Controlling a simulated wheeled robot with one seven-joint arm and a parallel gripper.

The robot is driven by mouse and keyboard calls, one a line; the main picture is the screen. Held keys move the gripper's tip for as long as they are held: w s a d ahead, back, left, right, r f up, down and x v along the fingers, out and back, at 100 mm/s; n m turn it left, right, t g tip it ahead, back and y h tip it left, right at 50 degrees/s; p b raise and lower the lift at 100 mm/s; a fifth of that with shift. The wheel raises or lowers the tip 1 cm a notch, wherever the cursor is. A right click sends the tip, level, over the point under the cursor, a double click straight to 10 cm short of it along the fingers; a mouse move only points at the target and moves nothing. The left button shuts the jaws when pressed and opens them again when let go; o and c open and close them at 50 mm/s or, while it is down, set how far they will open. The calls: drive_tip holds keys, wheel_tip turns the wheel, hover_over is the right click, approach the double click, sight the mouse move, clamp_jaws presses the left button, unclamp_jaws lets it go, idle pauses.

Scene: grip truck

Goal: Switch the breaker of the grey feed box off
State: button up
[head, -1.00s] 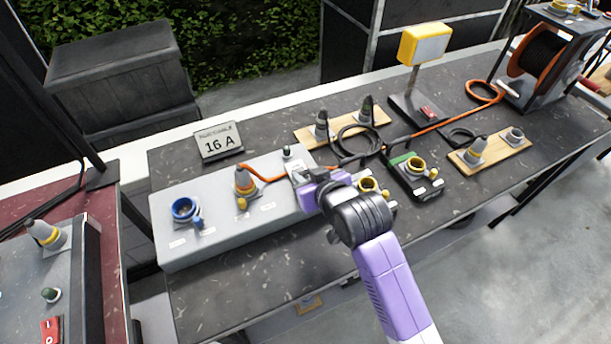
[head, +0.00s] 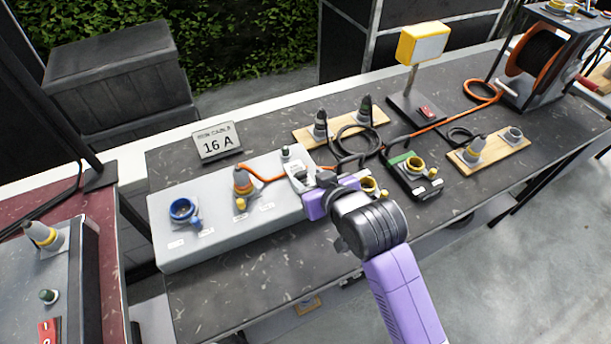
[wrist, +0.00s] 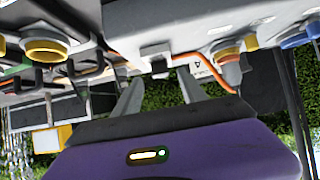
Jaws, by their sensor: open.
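The grey feed box (head: 230,235) lies on the dark table. Its top carries a blue socket (head: 183,210), a grey plug with a yellow ring (head: 242,184) on an orange cable, and a breaker (head: 301,178) near its right end. My gripper (head: 306,187) is at that end, close to the breaker and partly covering it. In the wrist view the picture is upside down. My two fingers stand apart with a gap between them (wrist: 160,80).
A "16 A" sign (head: 218,143) stands behind the box. Right of my gripper are a black box with a yellow socket (head: 413,166), wooden boards with connectors (head: 490,155), and a yellow lamp (head: 424,45). Loose black and orange cables lie behind my gripper.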

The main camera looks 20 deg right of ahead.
drive_tip(key=shift+v, duration=2.2)
wheel_tip(320, 180, up, 6)
drive_tip(key=s+t, duration=0.1)
drive_tip(key=t, duration=0.4)
drive_tip(key=s+f, duration=0.2)
drive_tip(key=s, duration=1.3)
drive_tip(key=s+f+g, duration=0.1)
drive_tip(key=s+f, duration=0.1)
drive_tip(key=s, duration=1.4)
drive_tip(key=shift+f+g, duration=0.2)
drive_tip(key=shift+g, duration=0.1)
drive_tip(key=shift+w, duration=0.1)
drive_tip(key=shift+c, duration=0.2)
